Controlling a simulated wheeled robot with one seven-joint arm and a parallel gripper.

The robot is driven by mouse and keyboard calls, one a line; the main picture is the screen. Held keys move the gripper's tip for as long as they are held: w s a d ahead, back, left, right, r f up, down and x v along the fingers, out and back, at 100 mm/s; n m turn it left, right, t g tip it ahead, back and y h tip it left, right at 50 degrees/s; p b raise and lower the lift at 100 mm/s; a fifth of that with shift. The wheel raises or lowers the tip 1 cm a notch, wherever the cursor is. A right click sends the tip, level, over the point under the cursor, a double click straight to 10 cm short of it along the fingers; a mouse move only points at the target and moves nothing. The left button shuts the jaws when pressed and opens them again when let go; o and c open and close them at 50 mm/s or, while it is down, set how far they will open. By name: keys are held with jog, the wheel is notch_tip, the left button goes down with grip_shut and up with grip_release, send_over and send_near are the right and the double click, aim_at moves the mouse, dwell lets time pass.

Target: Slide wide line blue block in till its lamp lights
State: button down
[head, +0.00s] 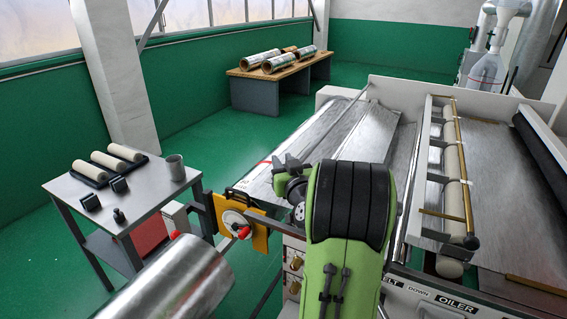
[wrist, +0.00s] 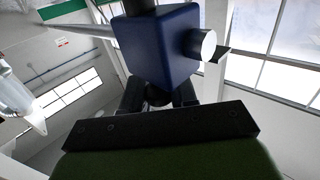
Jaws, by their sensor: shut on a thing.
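The blue block (wrist: 155,50) fills the upper middle of the wrist view. It is a dark blue box with a pale round-ended stub on its right side and a dark cylinder on top. My gripper (wrist: 158,97) is shut on it from below, at a dark part under the block. In the head view my green arm stands in front of the machine (head: 335,125), and the block cannot be made out there. The block's slot and its lamp cannot be picked out in either view.
A grey side table (head: 150,190) with cream rollers (head: 108,160) and a cup (head: 175,167) stands at left. A large silver roll (head: 170,285) is at lower left, near a yellow plate (head: 262,230). A bench (head: 290,80) with foil rolls stands behind. Green floor is clear between.

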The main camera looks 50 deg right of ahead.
jog(key=shift+w+d+b, duration=0.25)
jog(key=shift+d+b, duration=0.1)
jog(key=shift+d, duration=0.4)
jog(key=shift+w+d+b, duration=0.2)
jog(key=shift+d+b, duration=0.1)
jog(key=shift+d, duration=0.45)
jog(key=c, duration=0.9)
grip_release()
jog(key=shift+c, duration=0.2)
jog(key=shift+s, duration=0.1)
jog(key=shift+s+a, duration=0.15)
jog(key=shift+s, duration=0.15)
jog(key=b+v, duration=0.3)
jog(key=v, duration=0.3)
jog(key=shift+s+a, duration=0.25)
jog(key=shift+s, duration=0.1)
